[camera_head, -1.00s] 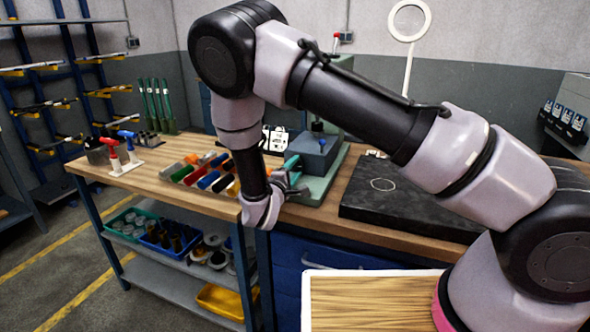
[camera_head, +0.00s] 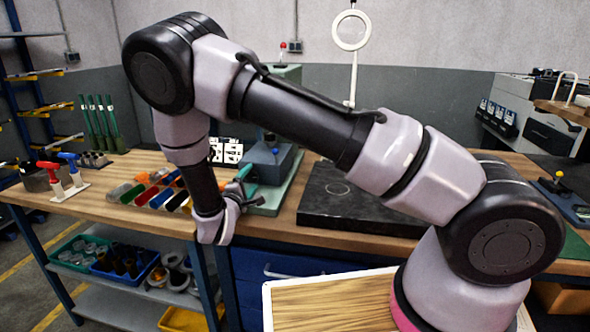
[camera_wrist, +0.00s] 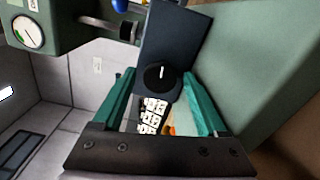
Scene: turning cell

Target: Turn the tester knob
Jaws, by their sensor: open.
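The tester knob (camera_wrist: 160,76) is a round black knob with a white mark, on a dark block (camera_wrist: 174,38) of the tester in the wrist view. In the head view the tester's dark block (camera_head: 272,158) sits on a green base (camera_head: 280,196) on the bench; I cannot make out the knob there. My gripper (camera_wrist: 158,82) has teal fingers, spread apart and empty, with the knob appearing between their tips. Whether they touch it, I cannot tell. In the head view my gripper (camera_head: 245,185) is at the left side of the block, partly hidden by my wrist.
A round dial gauge (camera_wrist: 28,32) is on the tester's green column. A black plate (camera_head: 340,205) lies right of the tester. Coloured bins (camera_head: 155,190) and red and blue handled tools (camera_head: 62,170) stand to the left. A ring magnifier (camera_head: 351,32) rises behind.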

